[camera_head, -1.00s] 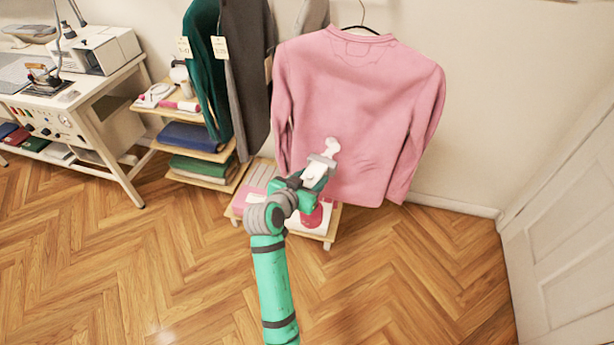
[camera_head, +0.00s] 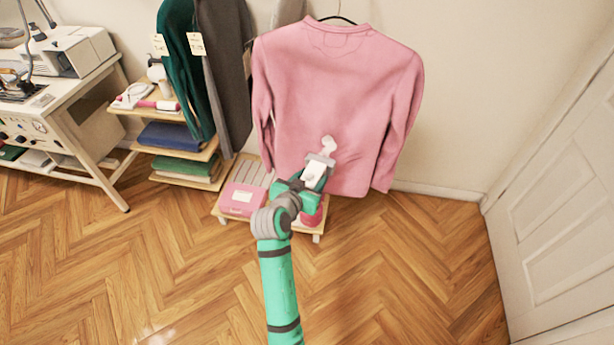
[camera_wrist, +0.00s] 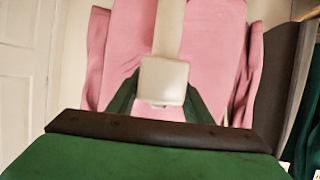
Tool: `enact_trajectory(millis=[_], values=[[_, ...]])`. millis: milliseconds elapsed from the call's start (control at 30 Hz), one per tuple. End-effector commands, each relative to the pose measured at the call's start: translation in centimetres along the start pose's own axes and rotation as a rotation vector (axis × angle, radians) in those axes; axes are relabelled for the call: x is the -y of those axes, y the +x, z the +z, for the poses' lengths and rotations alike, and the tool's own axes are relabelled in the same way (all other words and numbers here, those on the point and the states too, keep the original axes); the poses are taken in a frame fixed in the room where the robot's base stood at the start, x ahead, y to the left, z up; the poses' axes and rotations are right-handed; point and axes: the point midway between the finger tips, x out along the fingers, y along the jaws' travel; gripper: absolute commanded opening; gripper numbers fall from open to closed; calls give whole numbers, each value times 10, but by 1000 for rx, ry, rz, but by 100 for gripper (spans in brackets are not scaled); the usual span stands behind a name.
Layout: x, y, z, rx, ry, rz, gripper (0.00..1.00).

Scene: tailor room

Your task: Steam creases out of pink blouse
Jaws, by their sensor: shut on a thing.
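The pink blouse (camera_head: 335,85) hangs from a dark hanger (camera_head: 338,19) against the wall in the head view. Some creases show on its lower part. My gripper (camera_head: 318,168) is shut on a white handheld steamer (camera_head: 327,146) in front of the blouse's lower middle. The steamer's head points up toward the cloth; I cannot tell whether it touches. In the wrist view the white steamer (camera_wrist: 164,80) stands between my fingers, with the pink blouse (camera_wrist: 120,50) behind it. No steam is visible.
Green and grey garments (camera_head: 228,70) hang left of the blouse. A low wheeled board with a pink box (camera_head: 242,199) stands below. A shelf with folded cloth (camera_head: 175,137) and a white worktable (camera_head: 95,105) are left. A white door (camera_head: 555,200) is right. The front floor is clear.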

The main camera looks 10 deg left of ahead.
Motion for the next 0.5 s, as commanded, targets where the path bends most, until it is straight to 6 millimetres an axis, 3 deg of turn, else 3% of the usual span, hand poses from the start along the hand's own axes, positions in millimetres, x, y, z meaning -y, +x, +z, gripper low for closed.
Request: enact_trajectory(millis=[500], values=[[-25,8,4,-7,2,2,0]])
